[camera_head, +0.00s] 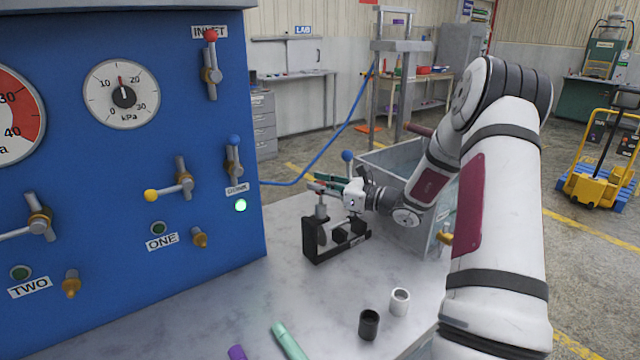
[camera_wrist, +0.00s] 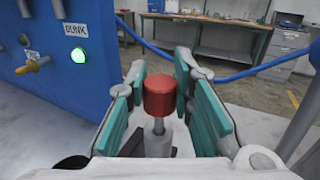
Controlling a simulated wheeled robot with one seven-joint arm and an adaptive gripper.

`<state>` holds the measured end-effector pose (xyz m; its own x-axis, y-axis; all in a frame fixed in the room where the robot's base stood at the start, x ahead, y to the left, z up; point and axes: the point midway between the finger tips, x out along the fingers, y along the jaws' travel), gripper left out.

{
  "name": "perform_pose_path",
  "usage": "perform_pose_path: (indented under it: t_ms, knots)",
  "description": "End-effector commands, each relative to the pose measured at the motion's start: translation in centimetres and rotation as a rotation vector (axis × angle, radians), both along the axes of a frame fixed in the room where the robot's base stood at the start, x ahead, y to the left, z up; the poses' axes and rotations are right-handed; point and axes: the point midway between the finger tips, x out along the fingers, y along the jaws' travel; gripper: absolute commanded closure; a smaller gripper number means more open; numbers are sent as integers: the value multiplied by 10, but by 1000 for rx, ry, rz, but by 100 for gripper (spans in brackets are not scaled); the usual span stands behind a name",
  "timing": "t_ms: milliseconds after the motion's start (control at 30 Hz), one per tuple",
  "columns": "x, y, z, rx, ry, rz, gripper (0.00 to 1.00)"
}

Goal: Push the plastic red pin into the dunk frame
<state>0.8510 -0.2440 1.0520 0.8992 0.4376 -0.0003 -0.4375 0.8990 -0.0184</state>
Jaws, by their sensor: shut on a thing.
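The red pin (camera_wrist: 161,97) is upright in the middle of the wrist view, with a red head on a thin metal stem above a grey cylinder. In the head view only a small bit of its red head (camera_head: 317,187) shows beside the fingers. My gripper (camera_head: 322,181) has its teal-padded fingers on both sides of the head, shut on it; the fingers also show in the wrist view (camera_wrist: 160,78). The black dunk frame (camera_head: 316,250) stands on the grey table below the gripper, with the grey cylinder rising at its left end. The stem's lower end is hidden.
The blue panel (camera_head: 215,120) with gauges and valves stands close on the left; its DUNK light (camera_head: 240,205) glows green. A metal tank (camera_head: 395,157) is behind my arm. A black cup (camera_head: 369,324), a white cup (camera_head: 400,301) and a teal tube (camera_head: 289,342) are in front.

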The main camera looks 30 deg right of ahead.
Motion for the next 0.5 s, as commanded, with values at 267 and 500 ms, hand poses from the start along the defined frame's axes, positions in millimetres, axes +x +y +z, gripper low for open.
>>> perform_pose_path:
  t_ms: [267, 500]
  knots:
    - [0, 0, -7, 1, 0, 0, 100]
    - [0, 0, -12, 1, 0, 0, 100]
